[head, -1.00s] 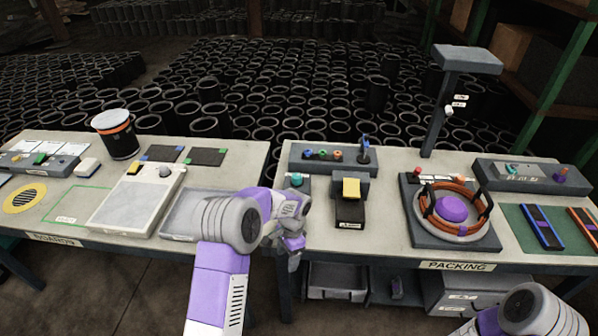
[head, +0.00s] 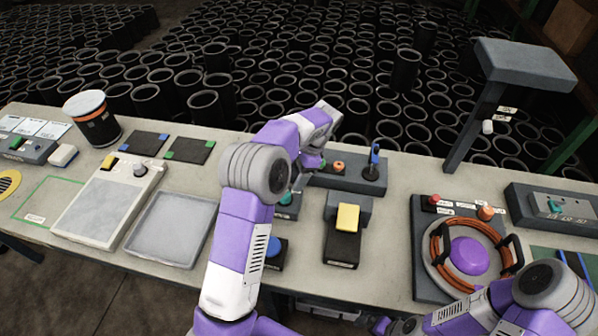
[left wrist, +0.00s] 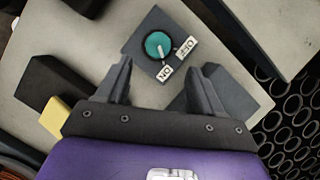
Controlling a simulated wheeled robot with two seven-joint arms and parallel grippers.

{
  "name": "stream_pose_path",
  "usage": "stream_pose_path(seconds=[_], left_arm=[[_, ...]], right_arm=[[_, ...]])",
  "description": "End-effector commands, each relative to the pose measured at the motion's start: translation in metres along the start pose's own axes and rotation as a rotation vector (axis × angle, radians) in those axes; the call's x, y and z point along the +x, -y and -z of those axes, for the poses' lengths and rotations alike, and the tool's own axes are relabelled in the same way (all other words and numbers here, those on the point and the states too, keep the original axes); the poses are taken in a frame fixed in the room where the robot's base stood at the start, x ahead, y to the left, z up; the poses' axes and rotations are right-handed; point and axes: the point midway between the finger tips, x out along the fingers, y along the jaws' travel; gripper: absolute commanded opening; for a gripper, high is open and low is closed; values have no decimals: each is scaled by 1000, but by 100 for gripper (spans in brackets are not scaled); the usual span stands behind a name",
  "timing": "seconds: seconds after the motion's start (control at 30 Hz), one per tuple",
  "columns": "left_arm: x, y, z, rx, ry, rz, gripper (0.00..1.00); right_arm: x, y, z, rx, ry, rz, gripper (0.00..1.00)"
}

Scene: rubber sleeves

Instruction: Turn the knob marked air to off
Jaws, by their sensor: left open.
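A teal round knob (left wrist: 158,45) on a dark square box shows in the left wrist view, with white ON and OFF labels beside it. Its white pointer line is toward the ON label. I cannot read the word air. The teal knob (head: 286,197) also shows in the head view, partly hidden behind my left arm. My left gripper (left wrist: 164,84) is open and empty; the knob lies beyond its fingertips, apart from them. In the head view my left gripper (head: 303,177) is above the knob's box, partly hidden by its own wrist. My right gripper (head: 394,325) is at the bottom edge, its jaws unclear.
A panel with small knobs and a blue lever (head: 374,158) stands behind. A block with a yellow pad (head: 347,217) is right of the knob, and a blue button (head: 272,247) is in front. Farther right is a ring fixture with a purple dome (head: 469,255). A grey tray (head: 172,232) lies left.

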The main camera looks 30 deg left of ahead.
Motion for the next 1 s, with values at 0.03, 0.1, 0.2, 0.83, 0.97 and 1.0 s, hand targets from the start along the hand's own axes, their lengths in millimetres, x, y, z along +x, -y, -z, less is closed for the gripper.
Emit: stream_pose_path(seconds=[0.03,0.1,0.2,0.83,0.97,1.0], left_arm=[[2,0,0,-1,0,-1,67],[8,0,-1,-1,2,-2,67],[23,0,0,0,2,-2,67],[76,0,0,-1,-1,-1,67],[75,0,0,-1,-1,-1,59],[75,0,0,-1,-1,-1,53]], right_arm=[[0,0,-1,0,3,0,99],[2,-1,-1,1,3,0,99],[6,-2,-1,1,3,0,99],[15,-6,0,1,2,0,99],[15,-6,0,1,2,0,99],[15,-6,0,1,2,0,99]])
